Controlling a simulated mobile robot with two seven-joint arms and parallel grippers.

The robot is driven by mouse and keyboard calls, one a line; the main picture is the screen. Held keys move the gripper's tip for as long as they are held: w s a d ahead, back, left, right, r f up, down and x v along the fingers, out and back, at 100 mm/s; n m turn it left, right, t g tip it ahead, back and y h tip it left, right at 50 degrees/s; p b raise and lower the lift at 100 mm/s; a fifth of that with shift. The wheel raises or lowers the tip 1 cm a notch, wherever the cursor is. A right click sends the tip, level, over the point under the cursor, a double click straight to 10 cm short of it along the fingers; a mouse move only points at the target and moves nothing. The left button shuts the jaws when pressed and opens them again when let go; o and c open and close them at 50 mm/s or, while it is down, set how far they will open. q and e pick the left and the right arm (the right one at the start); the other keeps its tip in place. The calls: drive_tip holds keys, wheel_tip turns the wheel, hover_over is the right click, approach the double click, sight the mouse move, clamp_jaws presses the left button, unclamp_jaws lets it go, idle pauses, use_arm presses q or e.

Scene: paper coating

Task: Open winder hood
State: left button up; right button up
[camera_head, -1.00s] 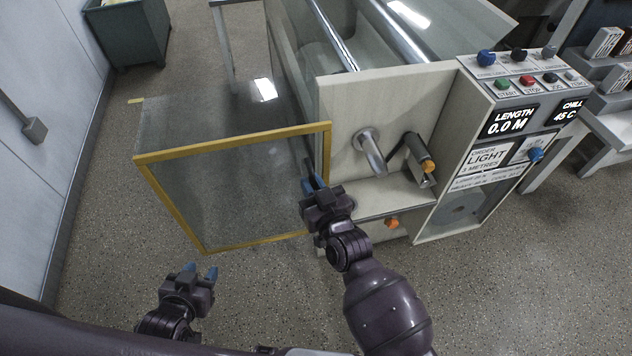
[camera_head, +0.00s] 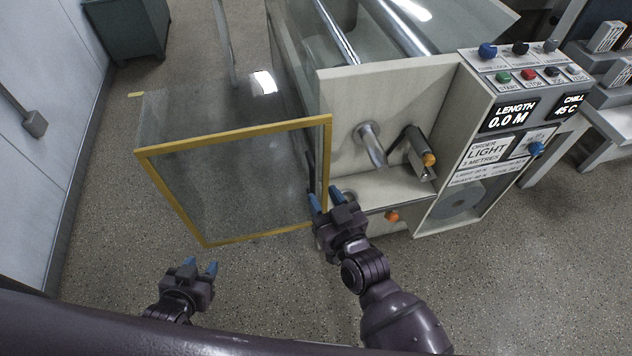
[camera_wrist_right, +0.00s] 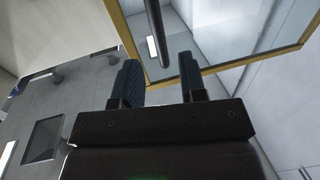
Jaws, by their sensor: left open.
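The winder hood is a clear panel with a yellow frame (camera_head: 235,132). It stands swung out to the left of the pale winder housing (camera_head: 345,95). A dark bar handle (camera_head: 311,165) runs along the panel near its right frame edge. My right gripper (camera_head: 324,199) is open and empty, just below the handle. In the right wrist view the handle (camera_wrist_right: 157,35) ends beyond the gap between the two fingers, and no contact shows. My left gripper (camera_head: 201,265) is open and empty, low at the left and apart from the hood.
A control panel (camera_head: 515,115) with buttons and displays stands to the right. A metal spindle (camera_head: 370,145) and an orange-tipped part (camera_head: 420,150) stick out of the housing. A green bin (camera_head: 128,35) stands at the back left by the wall. The floor at front is clear.

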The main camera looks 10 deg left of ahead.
drive_tip(key=shift+v, duration=2.45)
drive_tip(key=shift+f, duration=0.1)
drive_tip(key=d+f+m+g+h, duration=0.1)
drive_tip(key=d+f+m+h, duration=0.15)
drive_tip(key=d, duration=0.45)
drive_tip(key=d+f+m+g+h, duration=0.1)
drive_tip(key=d+f+h, duration=0.15)
drive_tip(key=d, duration=0.45)
drive_tip(key=s+d+f+m+g+h, duration=0.1)
drive_tip(key=s+d+f+h, duration=0.3)
drive_tip(key=s+d, duration=0.5)
drive_tip(key=d+f, duration=0.1)
drive_tip(key=d, duration=0.3)
drive_tip(key=shift+s+d+m+g, duration=0.2)
drive_tip(key=shift+d+m+g, duration=0.1)
drive_tip(key=shift+m+g, duration=0.1)
